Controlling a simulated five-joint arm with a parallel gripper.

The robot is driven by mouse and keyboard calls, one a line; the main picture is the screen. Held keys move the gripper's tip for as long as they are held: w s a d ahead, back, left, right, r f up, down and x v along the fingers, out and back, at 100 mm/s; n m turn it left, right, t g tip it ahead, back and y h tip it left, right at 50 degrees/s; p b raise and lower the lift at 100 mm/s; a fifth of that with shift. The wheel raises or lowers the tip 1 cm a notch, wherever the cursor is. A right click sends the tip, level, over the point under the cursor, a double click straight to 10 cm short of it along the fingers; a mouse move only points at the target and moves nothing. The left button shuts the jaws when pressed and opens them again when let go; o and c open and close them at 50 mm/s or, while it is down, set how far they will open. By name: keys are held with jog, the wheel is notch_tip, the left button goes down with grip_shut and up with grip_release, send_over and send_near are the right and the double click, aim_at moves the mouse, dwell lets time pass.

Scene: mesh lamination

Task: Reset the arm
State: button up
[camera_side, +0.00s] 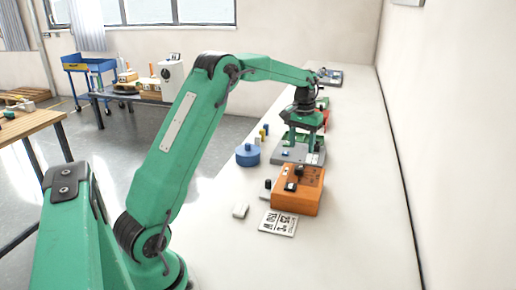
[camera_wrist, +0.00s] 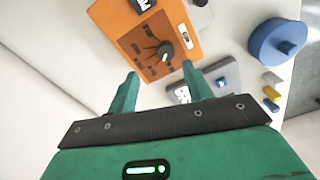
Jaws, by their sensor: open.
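My green arm reaches over the long white bench in the side view. My gripper (camera_side: 302,141) points down above a grey plate-like device (camera_side: 290,155) with a small blue part on it. In the wrist view my gripper (camera_wrist: 160,72) has its two green fingers spread apart with nothing held between them. An orange box (camera_side: 298,196) with a black knob stands in front of the grey device in the side view. The orange box (camera_wrist: 152,42) lies beyond the fingertips in the wrist view. Whether the fingers touch the grey device is hard to tell.
A blue round piece (camera_side: 248,157) and small yellow and blue blocks (camera_wrist: 272,90) stand beside the grey device. A printed white card (camera_side: 278,224) and a small white block (camera_side: 240,211) lie nearer. A red item (camera_side: 326,118) is partly hidden behind. The bench's near right is clear.

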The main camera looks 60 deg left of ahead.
jog(key=s+d+r+m+t, duration=0.2)
jog(key=s+d+r+t, duration=0.1)
jog(key=s+d+r, duration=0.9)
jog(key=s+d+f+m+t, duration=0.1)
jog(key=s+d, duration=0.3)
jog(key=s, duration=0.4)
jog(key=s+d+f+m+t, duration=0.1)
jog(key=s+d+f+m, duration=0.1)
jog(key=s+d, duration=0.3)
jog(key=s+f, duration=0.1)
jog(key=s, duration=0.2)
jog(key=shift+s, duration=0.4)
